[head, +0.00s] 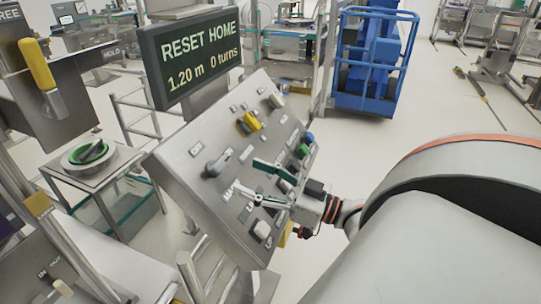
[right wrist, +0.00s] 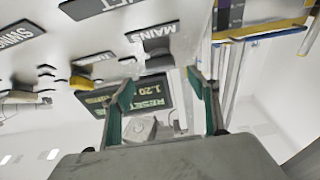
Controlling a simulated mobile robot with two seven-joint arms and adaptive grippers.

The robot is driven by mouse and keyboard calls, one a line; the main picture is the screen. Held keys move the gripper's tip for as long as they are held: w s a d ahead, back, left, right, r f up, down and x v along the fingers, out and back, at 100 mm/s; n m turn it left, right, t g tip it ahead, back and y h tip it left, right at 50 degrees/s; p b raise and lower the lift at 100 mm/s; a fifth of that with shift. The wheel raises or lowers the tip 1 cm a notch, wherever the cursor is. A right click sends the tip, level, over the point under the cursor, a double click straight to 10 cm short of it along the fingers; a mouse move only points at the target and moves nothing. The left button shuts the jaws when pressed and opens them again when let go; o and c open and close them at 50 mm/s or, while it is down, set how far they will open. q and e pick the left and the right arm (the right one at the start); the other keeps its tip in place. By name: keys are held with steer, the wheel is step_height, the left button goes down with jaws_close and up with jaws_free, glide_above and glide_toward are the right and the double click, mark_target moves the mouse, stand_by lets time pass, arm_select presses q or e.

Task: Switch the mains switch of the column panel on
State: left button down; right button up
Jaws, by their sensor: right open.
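The column panel (head: 225,165) is a tilted grey board in the middle of the head view, with knobs, buttons and toggles on it. My left gripper is not in view.
A display (head: 195,58) reading "RESET HOME, 1.20 m, 0 turns" stands behind the panel. A yellow-handled lever (head: 40,68) is at upper left. A small table (head: 85,180) bears a green-ringed dial. A blue cage (head: 375,70) stands behind.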

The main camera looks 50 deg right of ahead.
steer(key=shift+v, duration=2.05)
